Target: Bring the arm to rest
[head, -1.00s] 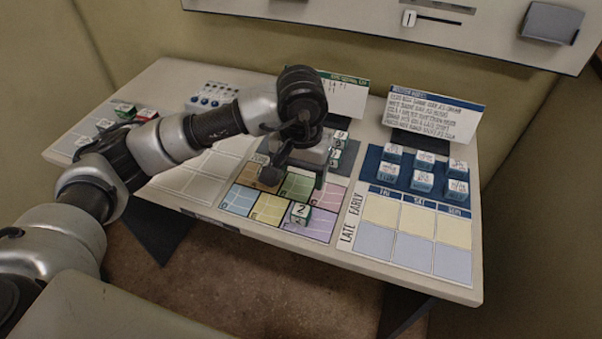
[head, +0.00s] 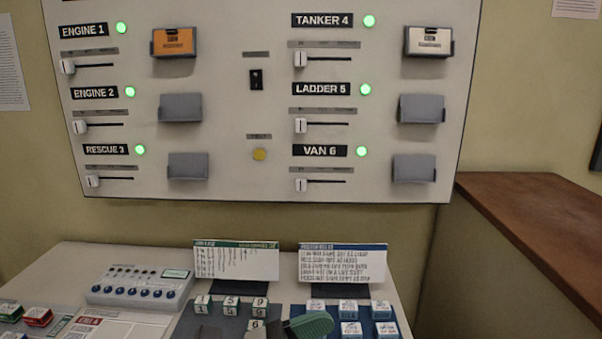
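The rest of my arms is out of view. The console desk (head: 75,258) fills the lower left and middle of the view.
A white wall panel (head: 225,100) carries sliders, green lights and card holders, with an orange card (head: 174,41) and a cream card (head: 428,40). A brown-topped ledge (head: 540,230) is at right.

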